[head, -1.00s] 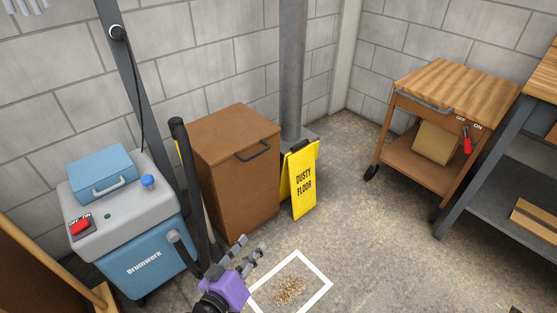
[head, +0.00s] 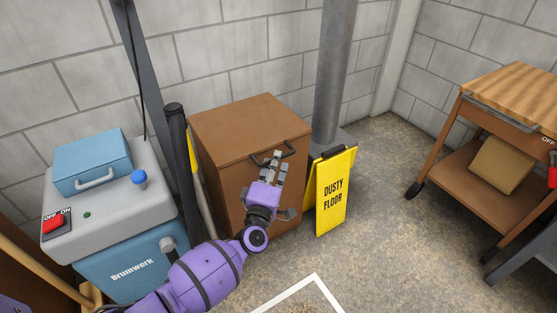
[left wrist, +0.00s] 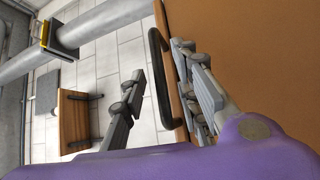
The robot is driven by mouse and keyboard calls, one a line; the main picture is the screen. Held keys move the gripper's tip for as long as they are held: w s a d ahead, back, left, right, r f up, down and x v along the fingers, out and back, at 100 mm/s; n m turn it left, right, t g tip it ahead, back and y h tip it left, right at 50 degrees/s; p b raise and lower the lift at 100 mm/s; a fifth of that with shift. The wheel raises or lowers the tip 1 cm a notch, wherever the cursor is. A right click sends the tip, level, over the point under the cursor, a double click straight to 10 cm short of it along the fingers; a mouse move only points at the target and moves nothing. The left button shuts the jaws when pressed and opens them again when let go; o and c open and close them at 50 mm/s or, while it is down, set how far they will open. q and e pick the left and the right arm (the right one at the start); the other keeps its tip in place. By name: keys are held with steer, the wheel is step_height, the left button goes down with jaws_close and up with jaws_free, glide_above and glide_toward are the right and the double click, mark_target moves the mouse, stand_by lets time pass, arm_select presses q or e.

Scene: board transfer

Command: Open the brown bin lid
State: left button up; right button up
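The brown bin (head: 225,180) stands against the wall with its lid (head: 240,118) down. A dark bar handle (head: 291,147) is on the lid's front edge. My left gripper (head: 271,160) is at the handle, with its purple wrist in front of the bin. In the left wrist view the handle (left wrist: 158,85) lies between the spread fingers (left wrist: 163,82), with a visible gap on the side of the left finger. Whether the right finger touches the lid edge is unclear. The gripper looks open. My right gripper is in neither view.
A yellow "Dusty Floor" sign (head: 330,190) stands close to the right of the bin, by a grey pipe (head: 335,75). A wooden cart (head: 480,150) is at the right.

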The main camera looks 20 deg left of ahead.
arm_select(q)
steer(key=shift+w+a+r, duration=0.1)
steer(key=shift+w+r, duration=0.05)
steer(key=shift+w, duration=0.9)
steer(key=shift+c, duration=0.4)
jaws_close()
